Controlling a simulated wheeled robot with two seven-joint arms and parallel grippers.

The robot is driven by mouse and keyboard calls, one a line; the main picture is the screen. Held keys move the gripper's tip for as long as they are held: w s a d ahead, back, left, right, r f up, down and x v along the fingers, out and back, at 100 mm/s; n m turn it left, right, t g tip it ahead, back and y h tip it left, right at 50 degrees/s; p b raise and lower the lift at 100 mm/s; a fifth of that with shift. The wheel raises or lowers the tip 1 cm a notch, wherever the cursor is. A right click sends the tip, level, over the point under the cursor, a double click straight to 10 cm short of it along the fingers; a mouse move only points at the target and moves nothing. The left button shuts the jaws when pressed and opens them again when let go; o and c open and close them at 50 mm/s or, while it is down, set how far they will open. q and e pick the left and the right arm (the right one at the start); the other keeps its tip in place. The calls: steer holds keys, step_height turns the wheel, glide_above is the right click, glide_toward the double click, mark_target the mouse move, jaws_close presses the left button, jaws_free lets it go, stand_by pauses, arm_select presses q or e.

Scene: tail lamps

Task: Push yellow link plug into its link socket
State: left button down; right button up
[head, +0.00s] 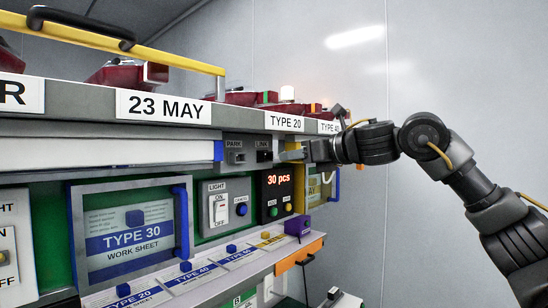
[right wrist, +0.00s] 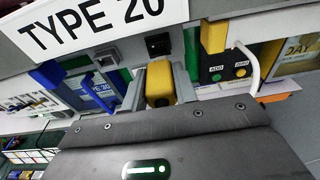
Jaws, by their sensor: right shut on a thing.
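The yellow link plug (right wrist: 160,82) sits between the two grey fingers of my right gripper (right wrist: 158,88) in the right wrist view. In the head view the right gripper (head: 290,152) comes in from the right, close beside the link socket (head: 264,157), and the plug is hidden or too small to make out. In the right wrist view the dark link socket (right wrist: 158,43) is just beyond the plug's front end. A small gap seems to show between them; the exact distance is unclear. My left gripper is not in view.
The park socket (head: 236,157) is left of the link socket. Below are the "30 pcs" display panel (head: 276,193) and a light switch (head: 220,209). A shelf edge with a TYPE 20 label (head: 284,122) overhangs the sockets. Another yellow block (right wrist: 213,37) is right of the plug in the wrist view.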

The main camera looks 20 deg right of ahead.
steer(key=shift+w, duration=0.15)
steer(key=shift+p+x, duration=0.85)
steer(key=shift+x, duration=0.5)
steer(key=shift+r, duration=0.2)
steer(key=shift+p, duration=0.3)
steer(key=shift+w+a, duration=0.1)
steer(key=shift+w+a+p, duration=0.4)
steer(key=shift+w+p, duration=0.1)
steer(key=shift+w, duration=0.05)
